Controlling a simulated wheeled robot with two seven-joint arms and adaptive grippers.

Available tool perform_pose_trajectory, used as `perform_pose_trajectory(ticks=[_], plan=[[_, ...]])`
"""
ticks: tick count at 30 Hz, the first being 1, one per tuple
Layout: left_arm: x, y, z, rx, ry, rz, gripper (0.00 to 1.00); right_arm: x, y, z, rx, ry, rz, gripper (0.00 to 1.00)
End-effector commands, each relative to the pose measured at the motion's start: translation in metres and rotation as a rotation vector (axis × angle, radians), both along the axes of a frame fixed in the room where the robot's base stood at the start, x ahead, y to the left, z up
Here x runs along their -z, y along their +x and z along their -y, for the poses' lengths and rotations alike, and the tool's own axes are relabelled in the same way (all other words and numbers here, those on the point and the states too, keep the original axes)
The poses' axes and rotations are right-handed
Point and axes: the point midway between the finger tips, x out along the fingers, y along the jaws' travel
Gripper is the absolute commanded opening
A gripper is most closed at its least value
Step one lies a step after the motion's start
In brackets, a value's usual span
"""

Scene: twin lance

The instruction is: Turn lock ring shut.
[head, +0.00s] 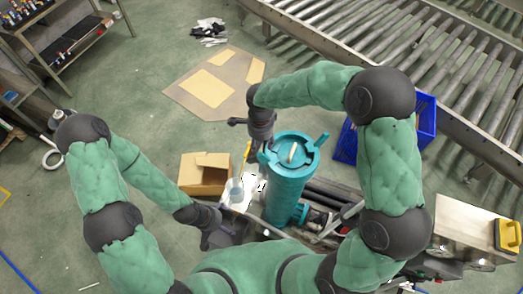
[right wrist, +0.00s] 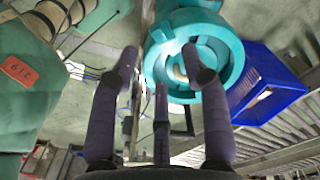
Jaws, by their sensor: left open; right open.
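A teal upright cylinder (head: 287,190) stands in front of my body in the head view. Its round top carries a teal lock ring (head: 308,146) with lugs sticking out, and a pale bar shows in the middle. My right gripper (head: 258,143) is at the ring's left side, fingers spread. In the right wrist view the open fingers (right wrist: 158,72) show in front of the teal ring (right wrist: 222,42); one fingertip overlaps it, and I cannot tell whether they touch. My left gripper (head: 216,236) is open and empty, low and left of the cylinder.
A blue crate (head: 427,113) is behind my right arm, with a roller conveyor (head: 400,45) beyond. A shelf (head: 65,45) stands at upper left. Floor between is mostly clear.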

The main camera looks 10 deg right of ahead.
Motion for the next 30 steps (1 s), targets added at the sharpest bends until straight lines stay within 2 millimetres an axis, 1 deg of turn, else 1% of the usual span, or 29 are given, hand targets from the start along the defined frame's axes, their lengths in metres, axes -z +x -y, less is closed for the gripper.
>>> perform_pose_trajectory(ticks=[5,12,18,24,30], plan=[[0.0,-0.001,0.0,0.001,0.0,-0.002,1.0,0.02,-0.001,0.001,0.0,-0.002,-0.005,0.46],[-0.001,0.0,0.0,0.0,0.0,-0.001,1.0,0.063,-0.001,0.0,-0.001,-0.001,-0.005,0.46],[-0.002,0.0,0.0,0.0,0.0,0.0,1.0,0.091,0.0,0.0,0.001,0.001,-0.002,0.46],[-0.003,0.0,0.0,0.0,0.0,0.0,1.0,0.105,0.0,0.0,0.0,0.001,0.0,0.46],[-0.003,0.0,0.0,0.0,0.0,0.0,1.0,0.107,0.0,0.0,0.0,0.001,0.001,0.46]])
